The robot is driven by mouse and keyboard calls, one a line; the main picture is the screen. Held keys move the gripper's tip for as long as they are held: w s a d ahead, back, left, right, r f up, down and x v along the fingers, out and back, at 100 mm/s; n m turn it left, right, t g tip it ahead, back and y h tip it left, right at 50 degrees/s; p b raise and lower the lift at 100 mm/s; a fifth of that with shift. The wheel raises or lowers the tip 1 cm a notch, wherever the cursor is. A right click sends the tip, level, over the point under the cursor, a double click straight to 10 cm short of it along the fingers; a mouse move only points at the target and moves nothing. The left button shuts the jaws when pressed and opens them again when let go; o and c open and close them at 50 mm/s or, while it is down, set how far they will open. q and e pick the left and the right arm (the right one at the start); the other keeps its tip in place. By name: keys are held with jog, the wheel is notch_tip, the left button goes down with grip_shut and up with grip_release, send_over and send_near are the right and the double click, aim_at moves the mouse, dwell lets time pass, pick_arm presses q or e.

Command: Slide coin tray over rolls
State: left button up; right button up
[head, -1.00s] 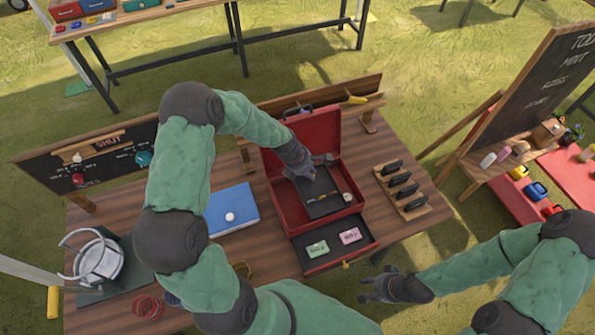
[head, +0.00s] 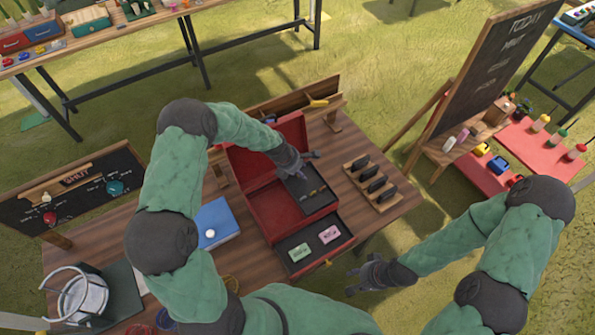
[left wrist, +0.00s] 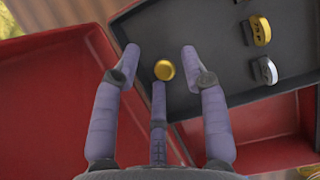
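The dark coin tray (head: 312,200) sits in the right part of the open red cash box (head: 258,212). In the left wrist view the tray (left wrist: 218,68) holds a round gold coin (left wrist: 164,70) and other gold and silver pieces. My left gripper (head: 303,164) is over the tray's far end. Its fingers (left wrist: 160,58) are spread with the gold coin between and below them; I cannot tell whether they touch the tray. No rolls can be made out. My right gripper (head: 364,273) is open and empty, right of the box's front drawer.
The pulled-out drawer (head: 318,256) holds a green slip (head: 300,252) and a pink slip (head: 328,234). A wooden rack of black pieces (head: 372,184) stands right of the box, a blue case (head: 216,224) left of it. My left arm covers part of the table.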

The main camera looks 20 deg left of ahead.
pick_arm(q)
jog(key=shift+s, duration=0.15)
jog(key=v, duration=1.1)
jog(key=shift+r, duration=0.45)
